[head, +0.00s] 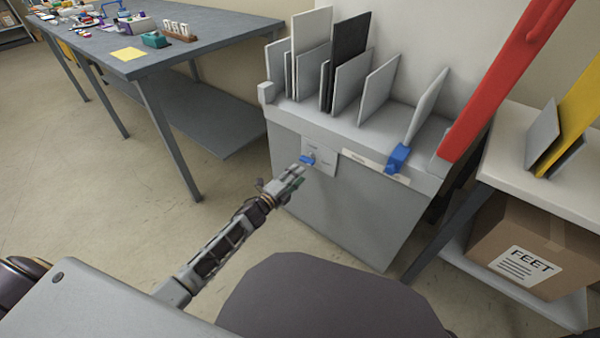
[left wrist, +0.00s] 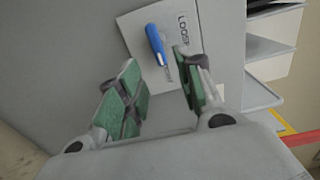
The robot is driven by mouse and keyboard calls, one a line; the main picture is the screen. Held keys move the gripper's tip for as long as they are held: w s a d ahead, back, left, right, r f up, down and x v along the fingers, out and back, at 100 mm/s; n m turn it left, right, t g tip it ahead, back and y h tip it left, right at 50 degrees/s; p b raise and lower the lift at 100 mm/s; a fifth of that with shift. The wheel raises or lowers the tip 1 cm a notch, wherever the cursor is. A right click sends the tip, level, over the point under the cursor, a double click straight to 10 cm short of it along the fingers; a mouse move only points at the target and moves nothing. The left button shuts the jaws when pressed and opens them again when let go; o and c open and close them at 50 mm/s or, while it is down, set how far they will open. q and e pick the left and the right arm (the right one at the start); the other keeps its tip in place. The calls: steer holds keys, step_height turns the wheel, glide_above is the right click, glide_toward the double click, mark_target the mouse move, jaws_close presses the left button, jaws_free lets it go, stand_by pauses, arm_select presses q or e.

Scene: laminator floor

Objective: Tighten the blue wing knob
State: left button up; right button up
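The blue wing knob (head: 307,160) sits on a pale label plate (head: 322,160) on the front of the grey cabinet. In the left wrist view the knob (left wrist: 156,44) is a narrow blue bar, tilted on the plate (left wrist: 185,22), which carries partly hidden lettering. My left gripper (head: 296,172) is just in front of the knob. In the left wrist view its green-padded fingers (left wrist: 160,88) are spread with nothing between them, and the knob shows beyond the fingertips, apart from them. My right gripper is not in view.
A blue clip-like piece (head: 398,158) is on the cabinet's front edge, right of the knob. Upright panels (head: 348,60) stand in the cabinet top. A red bar (head: 500,75) slants at right. A cardboard box (head: 540,245) sits on a low shelf. A workbench (head: 160,50) stands at left.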

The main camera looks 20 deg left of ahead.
arm_select(q)
steer(key=shift+v, duration=1.45)
